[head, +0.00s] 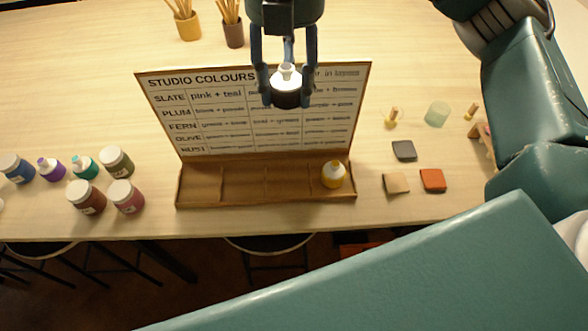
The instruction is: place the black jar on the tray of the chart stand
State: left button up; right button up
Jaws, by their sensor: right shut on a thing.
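The black jar (287,99) with a white top is held upright between the fingers of my right gripper (286,93), which is shut on it. It is in front of the upper part of the chart stand's board (190,118) in the picture. The chart stand's wooden tray (242,184) runs along the foot of the board, lower in the picture than the jar. My left gripper is not in view.
Several paint jars (86,198) stand left of the tray. Brush pots (188,26) stand at the back. The table's front edge runs just below the tray.

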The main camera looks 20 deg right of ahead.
notch_tip(320, 180, down, 9)
jog(key=p, duration=0.2)
send_over(288, 181)
notch_tip(288, 181, down, 13)
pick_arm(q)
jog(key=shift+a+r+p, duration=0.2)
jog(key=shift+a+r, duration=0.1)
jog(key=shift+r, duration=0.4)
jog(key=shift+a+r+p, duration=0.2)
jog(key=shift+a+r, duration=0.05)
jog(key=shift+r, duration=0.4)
pick_arm(e)
jog(key=shift+f, duration=2.4)
jog(key=o, duration=1.1)
jog(key=shift+f, duration=0.15)
